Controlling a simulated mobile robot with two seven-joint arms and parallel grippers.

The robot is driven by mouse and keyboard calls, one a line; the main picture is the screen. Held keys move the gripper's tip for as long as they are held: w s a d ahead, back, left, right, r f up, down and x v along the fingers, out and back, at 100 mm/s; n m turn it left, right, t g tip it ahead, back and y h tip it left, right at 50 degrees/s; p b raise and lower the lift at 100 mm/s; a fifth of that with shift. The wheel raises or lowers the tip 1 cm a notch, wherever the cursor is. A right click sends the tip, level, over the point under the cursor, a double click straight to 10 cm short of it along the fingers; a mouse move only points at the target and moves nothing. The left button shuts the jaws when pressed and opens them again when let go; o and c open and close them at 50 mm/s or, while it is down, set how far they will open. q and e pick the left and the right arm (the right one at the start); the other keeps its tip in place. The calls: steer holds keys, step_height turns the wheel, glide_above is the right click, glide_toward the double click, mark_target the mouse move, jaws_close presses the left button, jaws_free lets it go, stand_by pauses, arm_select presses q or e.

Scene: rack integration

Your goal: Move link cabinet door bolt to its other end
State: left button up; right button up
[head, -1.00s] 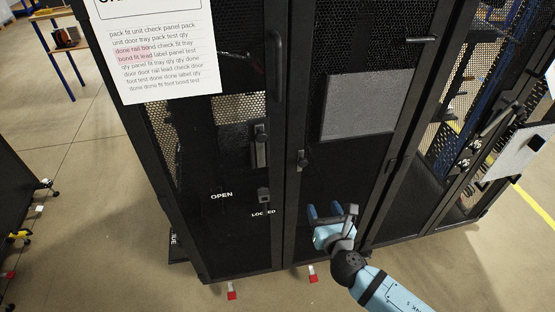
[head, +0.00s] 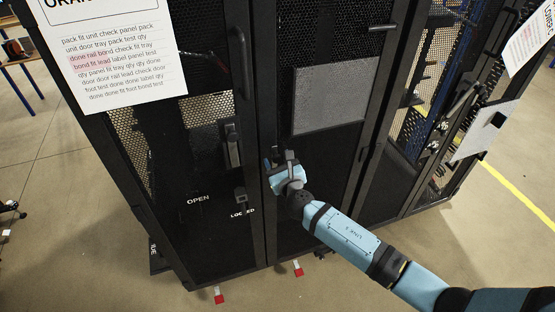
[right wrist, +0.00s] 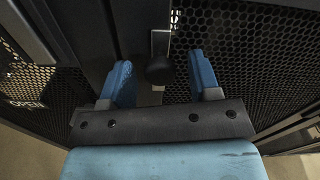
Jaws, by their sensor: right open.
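The door bolt shows in the right wrist view as a black round knob (right wrist: 160,70) with a pale metal strip above and below it, by the upright door edge. My right gripper (right wrist: 160,82) is open, with one blue finger on each side of the knob. I cannot tell whether either finger touches it. In the head view my right gripper (head: 279,160) is at the seam of the black cabinet doors and mostly hides the knob. The words OPEN (head: 198,200) and LOCKED (head: 242,212) are on the left door. My left gripper is not in view.
A door handle (head: 232,146) and a small dark block (head: 240,195) are on the left door. A paper sheet (head: 110,55) hangs at upper left, and a grey panel (head: 328,98) is on the right door. Red-tipped feet (head: 219,297) stand below. The floor at left is mostly clear.

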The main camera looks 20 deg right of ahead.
steer(key=shift+w, duration=0.4)
jaws_close()
step_height(320, 180, down, 4)
steer(key=shift+s+r+b, duration=0.15)
steer(key=shift+r+b, duration=0.05)
steer(key=shift+b, duration=1.05)
jaws_free()
